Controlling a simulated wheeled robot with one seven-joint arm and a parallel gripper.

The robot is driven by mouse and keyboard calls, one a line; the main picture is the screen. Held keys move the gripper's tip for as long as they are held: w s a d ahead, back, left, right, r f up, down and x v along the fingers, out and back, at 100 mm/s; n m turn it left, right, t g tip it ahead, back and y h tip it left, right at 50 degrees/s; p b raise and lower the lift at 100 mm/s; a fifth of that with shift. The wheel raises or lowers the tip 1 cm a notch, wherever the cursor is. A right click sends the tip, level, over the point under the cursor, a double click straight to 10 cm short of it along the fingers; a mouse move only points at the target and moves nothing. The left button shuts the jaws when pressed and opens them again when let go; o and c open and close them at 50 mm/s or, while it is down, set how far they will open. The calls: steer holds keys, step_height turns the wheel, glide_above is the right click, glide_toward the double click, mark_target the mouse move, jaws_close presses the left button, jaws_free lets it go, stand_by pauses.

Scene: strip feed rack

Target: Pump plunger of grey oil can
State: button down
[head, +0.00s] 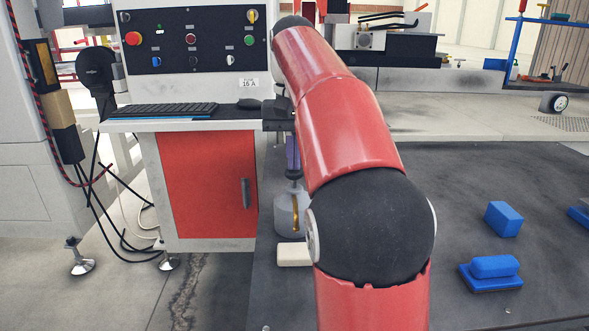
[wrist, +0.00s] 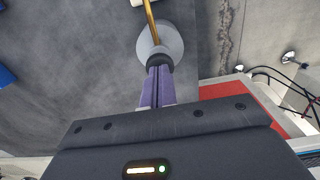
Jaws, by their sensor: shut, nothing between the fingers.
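The grey oil can (head: 287,216) stands upright on the dark table, left of my red arm, which hides its right side. Its brass spout (head: 296,214) shows in front of it. In the wrist view the can (wrist: 172,42) is seen from above, with the spout (wrist: 150,18) pointing up the picture and a dark plunger top (wrist: 160,59) at the fingertips. My gripper (wrist: 159,70) is shut and empty, its purple fingers together. In the head view my gripper (head: 294,172) is right above the can. I cannot tell whether the fingertips touch the plunger.
A pale block (head: 294,255) lies in front of the can. A control cabinet with a keyboard (head: 163,110) stands at left. The table between my arm and the blue blocks is clear.

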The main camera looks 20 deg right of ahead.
steer(key=shift+f, duration=0.1)
steer(key=shift+f+b, duration=0.4)
steer(key=shift+f, duration=0.3)
step_height(320, 180, up, 3)
steer(key=p, duration=0.3)
stand_by(0.3)
steer(key=shift+f, duration=0.15)
steer(key=shift+f+b, duration=0.35)
steer(key=shift+f, duration=0.3)
